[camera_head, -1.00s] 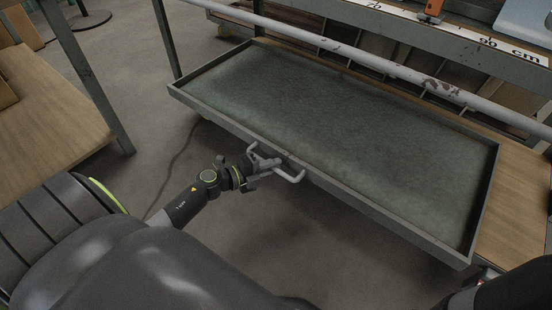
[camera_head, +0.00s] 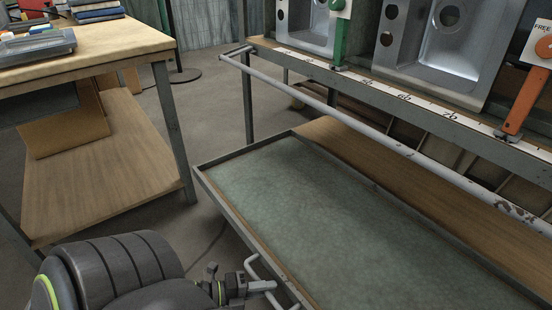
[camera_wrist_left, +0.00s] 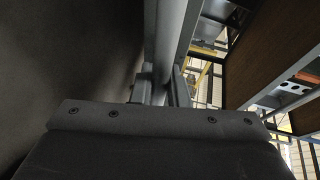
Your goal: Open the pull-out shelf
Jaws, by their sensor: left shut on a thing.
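The pull-out shelf is a shallow grey-green tray (camera_head: 300,205) with a thin metal rim, under the workbench. It stands out from the frame, with bare wooden board (camera_head: 400,185) showing behind it. Its bent metal handle (camera_head: 253,266) is on the front rim, near the bottom of the head view. My left gripper (camera_head: 264,286) is shut on this handle. In the left wrist view the fingers (camera_wrist_left: 160,92) close around the grey handle bar (camera_wrist_left: 171,40). My right gripper is out of view.
A grey rail (camera_head: 335,113) runs along the bench front above the shelf. Metal sinks (camera_head: 455,45), a green clamp (camera_head: 339,30) and an orange clamp (camera_head: 525,100) are on the bench. A wooden table (camera_head: 85,52) stands left. Floor shows between table and shelf.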

